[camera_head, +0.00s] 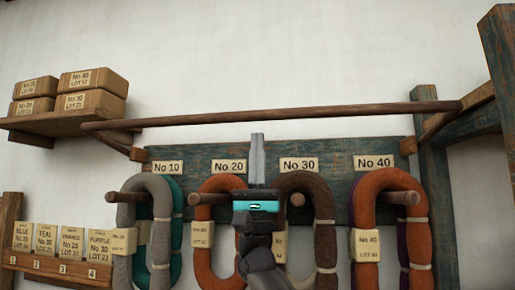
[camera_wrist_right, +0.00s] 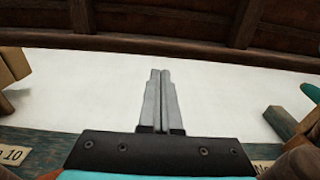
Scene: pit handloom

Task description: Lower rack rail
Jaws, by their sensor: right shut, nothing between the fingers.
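The rack rail (camera_head: 290,115) is a long, dark brown wooden rod. In the head view it spans above the hank board, with its right end near the right-hand wooden bracket (camera_head: 455,120) and its left end in front of the shelf at left. In the right wrist view a dark wooden bar (camera_wrist_right: 160,48), likely the rail, crosses above the fingertips. My right gripper (camera_head: 257,140) points up below the rail, in front of the board between No 20 and No 30. Its fingers are shut and empty, apart from the rail in the picture. My left gripper is not in view.
The dark board (camera_head: 330,165) carries labels No 10 to No 40. Several yarn hanks, such as the orange one (camera_head: 365,215), hang on pegs close around my right gripper. Wrapped packages (camera_head: 92,80) sit on the left shelf (camera_head: 60,123). A blue-brown post (camera_head: 435,190) stands at right.

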